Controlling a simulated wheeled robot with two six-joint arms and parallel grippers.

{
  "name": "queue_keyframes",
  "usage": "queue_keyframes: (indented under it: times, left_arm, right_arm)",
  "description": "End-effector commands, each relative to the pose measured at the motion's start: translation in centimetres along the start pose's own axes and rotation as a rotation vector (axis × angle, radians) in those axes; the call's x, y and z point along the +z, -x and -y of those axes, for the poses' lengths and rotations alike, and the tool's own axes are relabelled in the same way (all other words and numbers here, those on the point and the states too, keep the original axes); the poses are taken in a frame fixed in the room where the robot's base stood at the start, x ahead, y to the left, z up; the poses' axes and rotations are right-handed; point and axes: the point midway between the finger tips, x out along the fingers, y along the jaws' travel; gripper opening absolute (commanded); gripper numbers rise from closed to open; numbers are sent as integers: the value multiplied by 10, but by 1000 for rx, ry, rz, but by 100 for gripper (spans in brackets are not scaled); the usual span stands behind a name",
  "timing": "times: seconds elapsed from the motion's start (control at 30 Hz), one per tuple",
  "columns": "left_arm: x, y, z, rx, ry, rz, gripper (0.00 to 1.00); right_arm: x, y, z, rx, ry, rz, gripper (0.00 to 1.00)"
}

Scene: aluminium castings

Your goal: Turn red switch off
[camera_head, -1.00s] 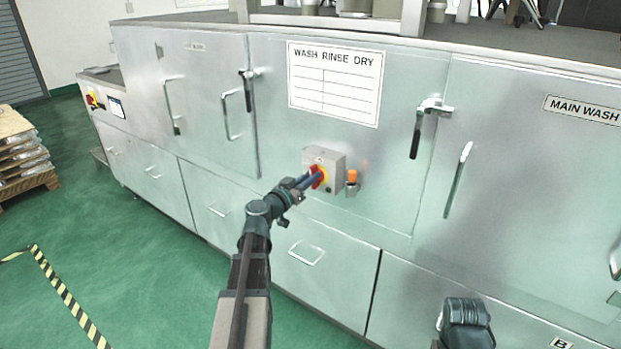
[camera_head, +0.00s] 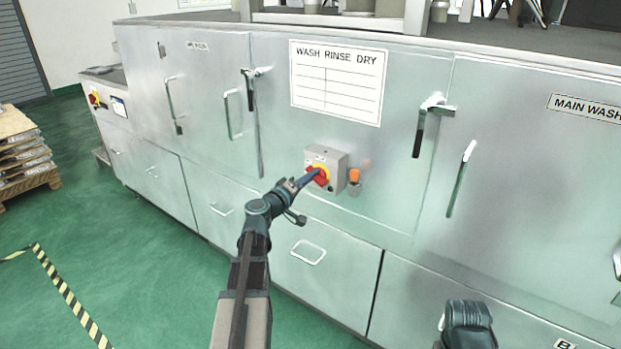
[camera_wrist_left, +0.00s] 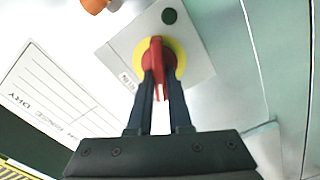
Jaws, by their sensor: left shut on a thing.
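The red switch (camera_head: 318,177) is a rotary knob on a yellow disc, set on a grey box on the front of the metal washing machine. In the left wrist view, the red switch (camera_wrist_left: 158,58) stands between the two fingers of my left gripper (camera_wrist_left: 160,84), which is shut on its handle. In the head view my left gripper (camera_head: 309,179) reaches the switch from the lower left and hides part of it. My right arm shows only as a dark part at the bottom right, and its fingers are out of view.
An orange light (camera_head: 355,176) sits just right of the switch box (camera_head: 338,160). Door latches and handles stick out from the panels. A second red and yellow switch (camera_head: 96,99) is on the far left end. Green floor at the left is free up to a pallet stack (camera_head: 22,160).

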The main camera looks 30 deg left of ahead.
Motion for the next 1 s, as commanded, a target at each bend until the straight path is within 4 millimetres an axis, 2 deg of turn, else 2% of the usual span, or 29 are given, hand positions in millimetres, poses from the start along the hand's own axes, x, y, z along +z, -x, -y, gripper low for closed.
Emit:
queue_keyframes:
  times: [0.5,1.0]
  left_arm:
    - [1,0,5,-1,388,0,0]
    - [2,1,6,-1,508,0,0]
  right_arm:
    - [0,-5,0,0,0,0,50]
    - [0,-6,0,0,0,0,50]
